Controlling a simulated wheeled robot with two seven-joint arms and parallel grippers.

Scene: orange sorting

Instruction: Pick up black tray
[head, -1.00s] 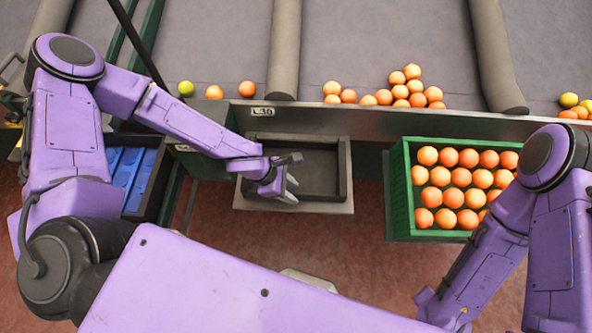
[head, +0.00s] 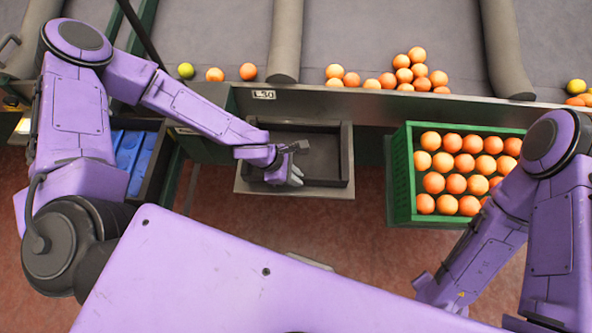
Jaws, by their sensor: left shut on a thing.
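The black tray (head: 325,183) is an empty, shallow rectangular box. It rests on a light metal shelf (head: 300,193) below the conveyor edge, in the middle of the head view. My left gripper (head: 296,177) reaches in from the left over the tray's left side, with its fingertips low in the tray area. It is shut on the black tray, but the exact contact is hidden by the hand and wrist. The tray looks level and still on the shelf. My right arm is at the lower right, and its fingers are not visible.
A green crate (head: 403,180) full of oranges stands right of the shelf. A dark bin with blue contents (head: 135,155) is at the left. Oranges and a yellow-green fruit (head: 186,70) lie on the grey conveyor behind a metal edge (head: 370,108). Reddish floor is open in front.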

